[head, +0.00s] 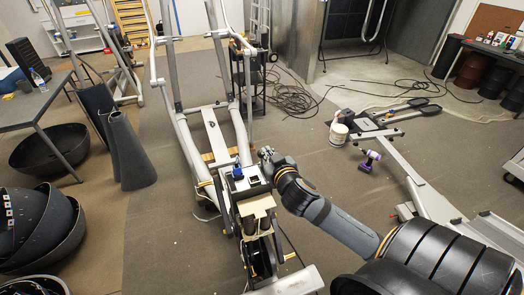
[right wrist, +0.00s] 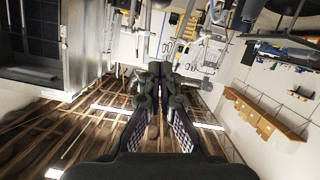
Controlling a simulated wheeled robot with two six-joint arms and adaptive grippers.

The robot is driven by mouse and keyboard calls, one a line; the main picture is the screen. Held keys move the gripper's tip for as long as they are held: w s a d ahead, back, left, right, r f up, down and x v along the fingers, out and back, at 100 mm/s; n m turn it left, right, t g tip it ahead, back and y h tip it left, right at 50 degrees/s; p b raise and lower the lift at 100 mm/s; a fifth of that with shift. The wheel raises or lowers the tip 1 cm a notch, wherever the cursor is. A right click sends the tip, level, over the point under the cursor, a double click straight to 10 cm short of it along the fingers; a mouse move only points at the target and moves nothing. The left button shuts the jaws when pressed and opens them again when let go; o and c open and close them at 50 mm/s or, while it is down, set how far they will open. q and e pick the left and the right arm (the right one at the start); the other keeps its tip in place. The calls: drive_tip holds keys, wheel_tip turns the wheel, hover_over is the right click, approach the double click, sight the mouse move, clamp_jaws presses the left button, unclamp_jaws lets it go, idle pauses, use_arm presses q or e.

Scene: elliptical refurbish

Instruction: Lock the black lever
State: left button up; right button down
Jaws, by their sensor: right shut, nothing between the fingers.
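The elliptical machine (head: 208,149) stands in the middle of the head view, with grey uprights and a long pale rail. Its near end carries a dark box (head: 254,186) with a blue part (head: 238,171) on top. I cannot make out the black lever for certain in either view. My right gripper (head: 266,154) is shut and empty, just beyond and to the right of the dark box, apparently above the floor. In the right wrist view its two dark fingers (right wrist: 159,72) are together with nothing between them. My left gripper is not in view.
A second machine frame (head: 410,160) stands at the right, with a white bucket (head: 339,130) and a purple drill (head: 368,161) near it. Black cables (head: 290,98) lie coiled behind. Dark bowls (head: 35,228) are stacked at the left. Carpet between is clear.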

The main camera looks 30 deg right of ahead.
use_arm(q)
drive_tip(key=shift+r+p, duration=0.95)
use_arm(e)
drive_tip(key=w+d+f, duration=0.3)
drive_tip(key=w+f, duration=0.3)
drive_tip(key=w, duration=0.2)
drive_tip(key=shift+f, duration=0.2)
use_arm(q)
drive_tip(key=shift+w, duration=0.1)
